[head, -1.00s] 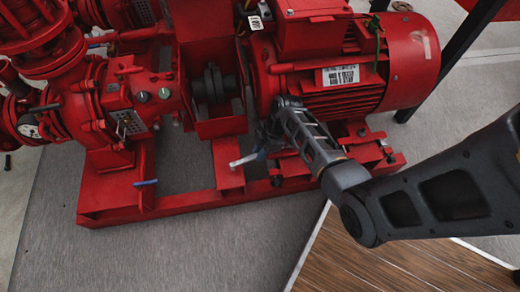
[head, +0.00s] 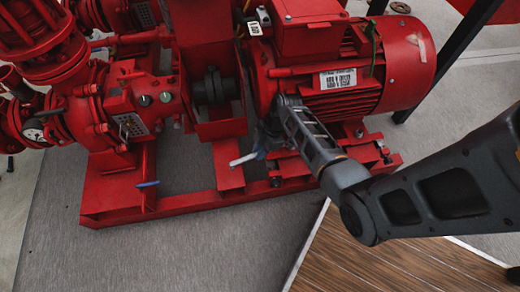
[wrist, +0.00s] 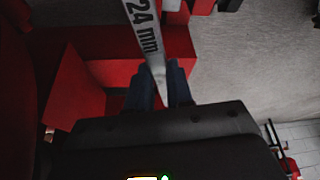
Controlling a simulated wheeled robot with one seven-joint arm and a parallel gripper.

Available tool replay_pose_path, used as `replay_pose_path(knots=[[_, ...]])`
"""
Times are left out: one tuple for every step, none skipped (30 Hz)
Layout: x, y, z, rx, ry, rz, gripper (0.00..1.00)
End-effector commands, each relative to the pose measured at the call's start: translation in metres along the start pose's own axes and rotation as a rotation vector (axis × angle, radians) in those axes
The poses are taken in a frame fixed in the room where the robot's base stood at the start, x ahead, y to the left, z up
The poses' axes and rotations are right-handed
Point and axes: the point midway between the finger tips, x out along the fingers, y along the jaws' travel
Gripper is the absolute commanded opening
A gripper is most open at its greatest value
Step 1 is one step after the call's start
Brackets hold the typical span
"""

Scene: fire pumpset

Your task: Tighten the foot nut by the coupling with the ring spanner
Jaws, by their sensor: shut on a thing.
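My gripper (head: 264,146) is down beside the motor's near foot, at the coupling end. It is shut on the ring spanner (head: 244,158), whose pale end sticks out to the left over the red base frame. In the wrist view the spanner (wrist: 146,35), marked "24 mm", runs up from between my fingers (wrist: 160,88) and out of the frame at the top. Its ring end is not visible there. The dark coupling (head: 213,88) sits in its red guard, left of the motor (head: 345,75). I cannot make out the foot nut by the coupling; my gripper and wrist cover that area.
The red base frame (head: 180,205) runs along the front. The pump (head: 110,110) stands left, with a blue-handled lever (head: 148,184) low in front. Other bolts show at the motor's far-right feet (head: 386,155). The grey floor (head: 200,255) in front is clear beside a wooden board (head: 390,255).

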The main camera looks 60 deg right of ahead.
Motion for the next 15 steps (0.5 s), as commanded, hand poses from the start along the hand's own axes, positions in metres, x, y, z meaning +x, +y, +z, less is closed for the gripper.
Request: replay_pose_path(knots=[[-0.005,0.0,-0.002,0.0,0.0,0.001,0.0],[-0.006,0.0,-0.003,0.0,0.0,0.001,0.0],[-0.008,0.0,-0.003,0.0,0.0,0.001,0.0],[-0.009,0.0,-0.004,0.0,0.0,0.001,0.0],[-0.01,0.0,-0.004,0.0,0.0,0.001,0.0],[-0.012,0.0,-0.005,0.0,0.0,0.001,0.0],[-0.013,0.0,-0.005,0.0,0.0,0.001,0.0],[-0.014,0.0,-0.006,0.0,0.0,0.001,0.0],[-0.016,0.0,-0.007,0.0,0.0,0.001,0.0],[-0.017,0.0,-0.007,0.0,0.0,0.001,0.0],[-0.018,0.0,-0.008,0.0,0.0,0.001,0.0],[-0.02,0.001,-0.009,0.0,0.0,0.001,0.0],[-0.021,0.001,-0.009,0.0,0.0,0.001,0.0],[-0.023,0.001,-0.01,0.0,0.0,0.001,0.0],[-0.024,0.001,-0.01,0.0,0.0,0.001,0.0]])
